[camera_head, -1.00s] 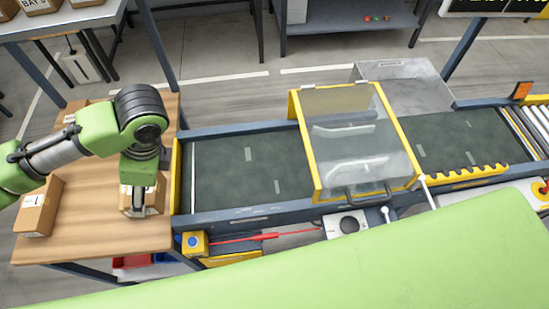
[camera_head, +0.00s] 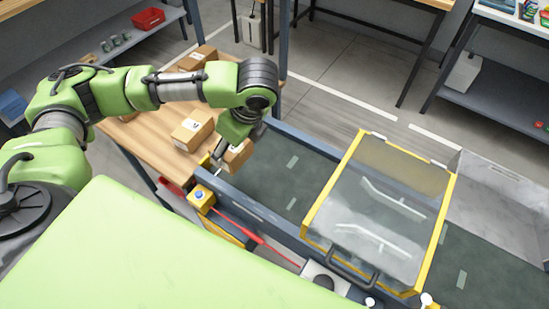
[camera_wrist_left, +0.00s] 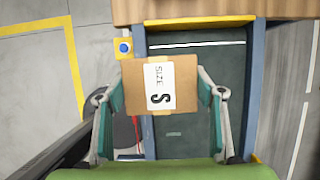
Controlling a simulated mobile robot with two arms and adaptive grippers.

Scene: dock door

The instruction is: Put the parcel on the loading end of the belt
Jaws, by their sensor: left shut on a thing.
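My left gripper (camera_head: 229,158) is shut on a small brown cardboard parcel (camera_head: 239,154) at the belt's table-side end. The parcel also shows in the left wrist view (camera_wrist_left: 180,98), between the two fingers, with a white "SIZE S" label facing the camera. The dark green belt (camera_head: 292,180) lies below it, and its end with a white line shows in the wrist view (camera_wrist_left: 196,62). The parcel appears held above the belt; its underside is hidden. My right gripper is not in view.
Other parcels, one nearer (camera_head: 193,130) and one farther (camera_head: 199,57), rest on the wooden table (camera_head: 150,135). A yellow-framed clear hood (camera_head: 385,205) covers the belt's middle. A yellow box with a blue button (camera_head: 200,197) and a red cord (camera_head: 240,228) line the near side.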

